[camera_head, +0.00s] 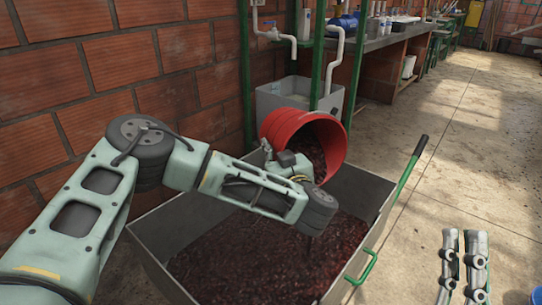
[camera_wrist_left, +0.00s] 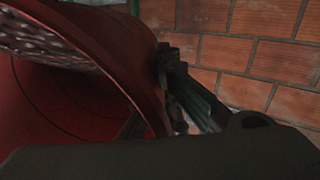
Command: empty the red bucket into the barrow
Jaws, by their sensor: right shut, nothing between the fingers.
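The red bucket (camera_head: 283,124) hangs tilted on its side over the far end of the barrow, its mouth turned to the right and toward me. Dark red-brown pulp (camera_head: 312,152) shows inside it. The grey metal barrow (camera_head: 362,190) below holds a broad layer of similar pulp. My left gripper (camera_head: 268,150) is at the bucket, partly hidden behind my arm. In the left wrist view, its dark fingers (camera_wrist_left: 180,90) are at the rim of the red bucket (camera_wrist_left: 120,50) and appear shut on it.
A brick wall (camera_head: 75,80) runs along the left. A grey tub (camera_head: 300,98) and green posts stand behind the bucket. The barrow's green handle (camera_head: 410,165) sticks up at right. Two pale jointed pieces (camera_head: 478,265) appear at lower right. Concrete floor is open beyond.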

